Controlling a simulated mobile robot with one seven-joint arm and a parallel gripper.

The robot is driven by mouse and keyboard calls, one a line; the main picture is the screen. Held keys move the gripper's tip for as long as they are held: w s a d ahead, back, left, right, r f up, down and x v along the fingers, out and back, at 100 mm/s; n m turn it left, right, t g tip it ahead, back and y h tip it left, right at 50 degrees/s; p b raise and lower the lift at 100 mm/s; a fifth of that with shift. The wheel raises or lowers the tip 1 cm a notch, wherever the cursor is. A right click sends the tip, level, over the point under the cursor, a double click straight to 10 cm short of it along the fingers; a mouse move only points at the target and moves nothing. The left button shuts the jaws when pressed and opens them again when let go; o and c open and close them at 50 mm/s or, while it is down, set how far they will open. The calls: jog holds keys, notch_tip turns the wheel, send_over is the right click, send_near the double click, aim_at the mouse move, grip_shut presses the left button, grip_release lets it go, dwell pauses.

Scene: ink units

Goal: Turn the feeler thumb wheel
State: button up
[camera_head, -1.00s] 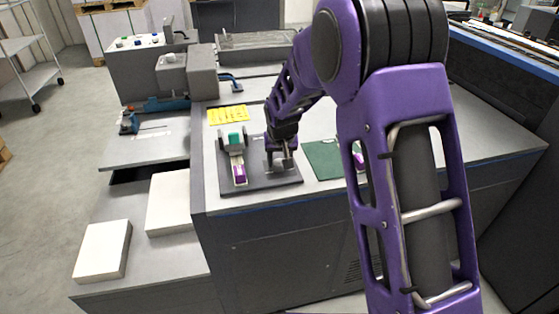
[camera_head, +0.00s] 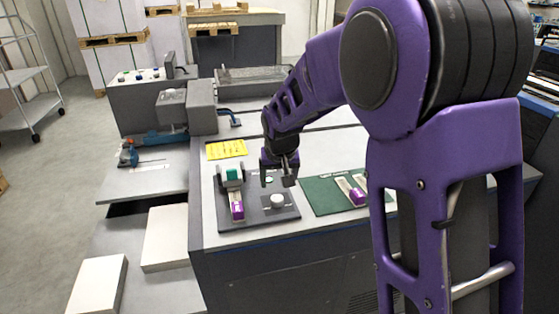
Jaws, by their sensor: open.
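A dark plate (camera_head: 253,219) lies on the grey machine top. A small round white knob (camera_head: 278,201) stands on its right half, likely the thumb wheel, though the labels are too small to read.
A green plate (camera_head: 318,198) with a purple-ended piece (camera_head: 355,194) lies to the right, partly hidden by my arm. A yellow label (camera_head: 227,149) lies behind the dark plate. White paper stacks (camera_head: 166,237) stand lower left. A grey machine block (camera_head: 186,106) stands behind.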

jog(key=v, duration=0.8)
jog(key=shift+p, duration=0.45)
dwell(1.2)
